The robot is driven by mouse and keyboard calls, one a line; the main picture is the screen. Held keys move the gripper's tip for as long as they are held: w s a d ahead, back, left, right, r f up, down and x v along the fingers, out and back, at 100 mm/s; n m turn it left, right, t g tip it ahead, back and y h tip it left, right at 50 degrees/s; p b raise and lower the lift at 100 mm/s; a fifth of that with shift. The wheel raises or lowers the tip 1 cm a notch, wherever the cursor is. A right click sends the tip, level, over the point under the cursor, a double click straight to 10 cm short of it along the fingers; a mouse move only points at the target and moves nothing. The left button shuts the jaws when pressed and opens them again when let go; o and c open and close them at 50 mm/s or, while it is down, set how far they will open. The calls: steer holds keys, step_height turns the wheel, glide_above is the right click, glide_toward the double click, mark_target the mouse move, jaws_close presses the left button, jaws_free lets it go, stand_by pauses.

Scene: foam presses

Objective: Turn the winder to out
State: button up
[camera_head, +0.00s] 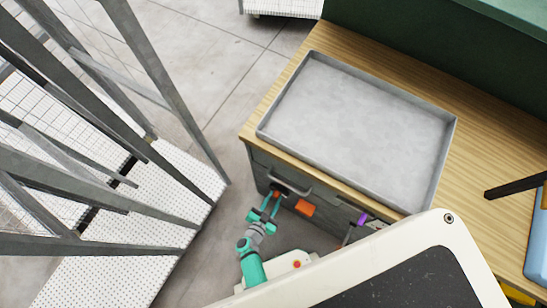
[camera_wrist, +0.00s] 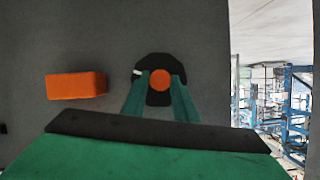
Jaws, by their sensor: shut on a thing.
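The winder (camera_wrist: 160,80) shows in the wrist view as a round orange knob on a black plate on the grey cabinet front. A small white mark shows at the plate's upper left. My gripper (camera_wrist: 159,77) is shut on the winder, one teal finger at each side of the orange knob. In the head view my gripper (camera_head: 270,201) reaches the cabinet front below the tabletop, with a bit of orange at its tips. The fingers hide parts of the black plate, and I cannot read any out marking.
An orange block (camera_wrist: 76,86) sticks out left of the winder in the wrist view. In the head view a dark handle (camera_head: 291,187) and a purple-tipped lever (camera_head: 362,218) are close by. A grey tray (camera_head: 448,150) is on the wooden top; metal stairs (camera_head: 150,200) stand left.

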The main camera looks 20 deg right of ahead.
steer(key=m+t, duration=0.2)
steer(key=m, duration=0.1)
steer(key=m+t+y, duration=0.1)
steer(key=m+t, duration=0.1)
steer(key=m, duration=0.1)
steer(key=m+t, duration=0.1)
steer(key=m, duration=0.3)
steer(key=shift+s+d+f+t+y, duration=0.1)
steer(key=shift+s+f+t+y, duration=0.05)
steer(key=shift+f+t+y, duration=0.2)
steer(key=shift+s+d+m+t, duration=0.1)
steer(key=shift+m+t, duration=0.35)
steer(key=shift+m, duration=0.45)
stand_by(0.3)
steer(key=shift+f, duration=0.1)
steer(key=o, duration=1.1)
steer(key=shift+c, duration=0.2)
steer(key=shift+s, duration=0.1)
steer(key=v, duration=1)
steer(key=shift+s+a, duration=0.25)
steer(key=shift+a, duration=0.05)
